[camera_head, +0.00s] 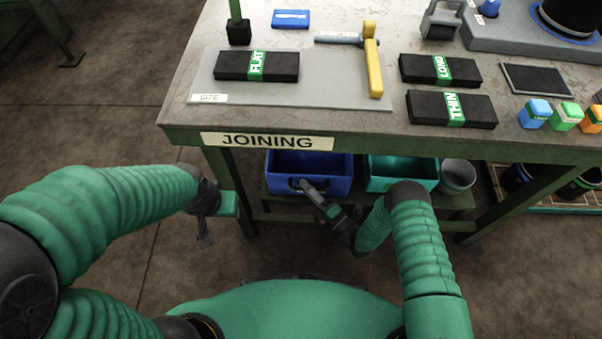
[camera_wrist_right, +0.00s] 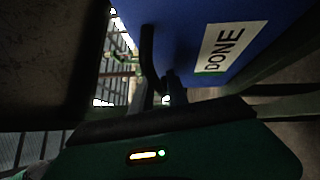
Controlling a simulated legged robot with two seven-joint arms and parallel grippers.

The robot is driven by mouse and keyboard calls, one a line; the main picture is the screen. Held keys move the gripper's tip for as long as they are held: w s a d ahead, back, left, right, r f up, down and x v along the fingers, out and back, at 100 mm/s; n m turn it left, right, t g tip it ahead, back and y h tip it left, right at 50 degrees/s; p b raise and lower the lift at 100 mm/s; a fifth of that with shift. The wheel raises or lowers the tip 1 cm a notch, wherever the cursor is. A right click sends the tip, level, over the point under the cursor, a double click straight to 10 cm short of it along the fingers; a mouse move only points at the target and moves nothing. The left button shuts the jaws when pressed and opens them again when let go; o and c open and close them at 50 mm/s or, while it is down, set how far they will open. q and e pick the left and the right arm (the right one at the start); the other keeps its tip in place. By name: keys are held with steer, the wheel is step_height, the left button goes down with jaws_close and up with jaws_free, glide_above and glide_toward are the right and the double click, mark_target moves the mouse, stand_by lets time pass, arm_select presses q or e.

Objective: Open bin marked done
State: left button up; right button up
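The blue bin (camera_head: 328,186) stands on a low shelf under the workbench, and its open top shows below the bench edge. In the right wrist view its front (camera_wrist_right: 190,35) carries a white label reading DONE (camera_wrist_right: 222,48). A dark handle (camera_wrist_right: 148,55) sticks out from this front. My right gripper (camera_head: 307,187) is at the handle; its fingertips (camera_wrist_right: 168,90) are dark and close to it. I cannot tell whether they are closed around it. My left gripper (camera_head: 204,236) hangs left of the bench, away from the bin, its fingers too small to judge.
A teal bin (camera_head: 402,184) and a grey bucket (camera_head: 458,176) stand right of the blue bin. The workbench (camera_head: 180,112), with a JOINING sign (camera_head: 268,141), overhangs them and holds black sleeve packs (camera_head: 451,108). The floor left of the bench is clear.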

steer(key=shift+d, duration=0.25)
jaws_close()
steer(key=shift+a, duration=0.15)
steer(key=shift+s, duration=0.15)
stand_by(1.0)
